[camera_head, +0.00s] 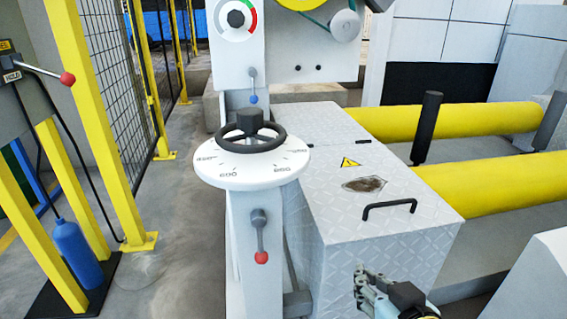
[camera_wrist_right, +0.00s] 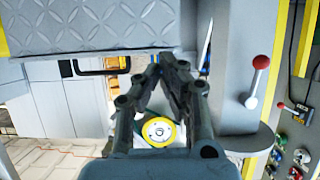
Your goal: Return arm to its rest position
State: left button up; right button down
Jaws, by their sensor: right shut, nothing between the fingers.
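My right gripper (camera_head: 366,282) is at the lower edge of the head view, in front of the machine's metal box. In the right wrist view the same gripper (camera_wrist_right: 160,62) has its fingers drawn together at the tips with nothing between them. It touches nothing that I can see. My left gripper and arm do not show in either view.
A diamond-plate box (camera_head: 350,215) with a black handle (camera_head: 390,206) stands just beyond my gripper. Left of it are a black handwheel (camera_head: 250,140) and a red-knobbed lever (camera_head: 260,240). Yellow rollers (camera_head: 470,195) lie to the right. A yellow-posted fence (camera_head: 90,110) lines the left, with open floor between.

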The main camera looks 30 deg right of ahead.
pick_arm(q)
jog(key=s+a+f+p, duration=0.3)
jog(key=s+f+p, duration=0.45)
jog(key=p, duration=0.55)
pick_arm(e)
jog(key=s+f+n+g+y, duration=0.2)
jog(key=s+f+g, duration=0.4)
jog(key=s+f, duration=0.3)
jog(key=s+f+n+g+y, duration=0.15)
jog(key=s+f+g, duration=0.4)
jog(key=s, duration=0.65)
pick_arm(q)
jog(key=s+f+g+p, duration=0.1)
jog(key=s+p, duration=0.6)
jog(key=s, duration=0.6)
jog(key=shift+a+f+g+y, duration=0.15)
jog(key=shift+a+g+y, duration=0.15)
pick_arm(e)
jog(key=s+d+f, duration=0.1)
jog(key=s+f, duration=0.1)
jog(key=s, duration=1.1)
jog(key=shift+s+d+g+h, duration=0.35)
jog(key=shift+d, duration=0.05)
